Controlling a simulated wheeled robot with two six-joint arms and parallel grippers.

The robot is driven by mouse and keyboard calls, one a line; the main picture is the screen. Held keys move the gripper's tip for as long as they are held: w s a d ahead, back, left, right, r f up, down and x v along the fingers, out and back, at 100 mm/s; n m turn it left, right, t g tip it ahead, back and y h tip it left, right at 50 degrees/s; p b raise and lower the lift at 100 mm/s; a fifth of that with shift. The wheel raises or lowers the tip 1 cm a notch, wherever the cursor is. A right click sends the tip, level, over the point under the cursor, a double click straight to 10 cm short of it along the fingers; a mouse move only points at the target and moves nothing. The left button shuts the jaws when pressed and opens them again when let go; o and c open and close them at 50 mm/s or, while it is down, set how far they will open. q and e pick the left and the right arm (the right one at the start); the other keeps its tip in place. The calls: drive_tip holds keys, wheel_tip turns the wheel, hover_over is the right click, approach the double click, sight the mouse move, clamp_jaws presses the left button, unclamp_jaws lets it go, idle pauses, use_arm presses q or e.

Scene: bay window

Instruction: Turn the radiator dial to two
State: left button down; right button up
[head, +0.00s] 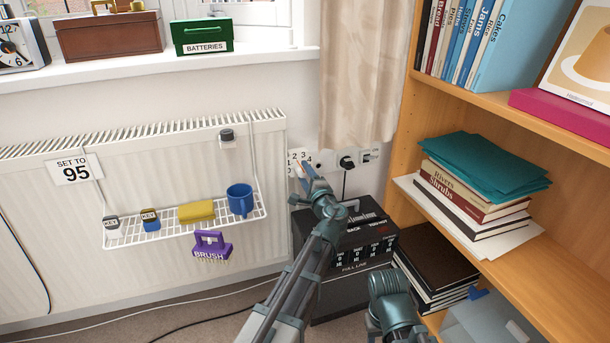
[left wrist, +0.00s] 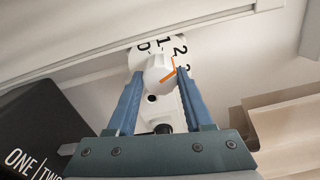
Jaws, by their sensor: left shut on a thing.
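The radiator dial is a white round knob (left wrist: 157,74) with an orange pointer, in front of a white number plate (left wrist: 142,55) bearing 0, 1, 2 and a partly hidden 3. The pointer's tip is on the side of the 2, close to it. My left gripper (left wrist: 155,78) is shut on the knob, one blue finger on each side. In the head view my left gripper (head: 304,172) reaches the wall right of the radiator (head: 80,225), partly covering the plate (head: 296,154). Only part of my right arm shows at the bottom; its gripper is out of view.
A black box (head: 350,235) stands under my left arm. A wire rack on the radiator holds a blue mug (head: 240,200) and a yellow cloth (head: 196,211). A purple brush (head: 211,245) hangs below. A sign (head: 74,170) reads "SET TO 95". A wooden bookcase (head: 400,150) stands right.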

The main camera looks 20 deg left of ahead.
idle(0.5)
use_arm(q)
drive_tip(key=shift+c, duration=1.5)
unclamp_jaws()
drive_tip(key=v, duration=1.4)
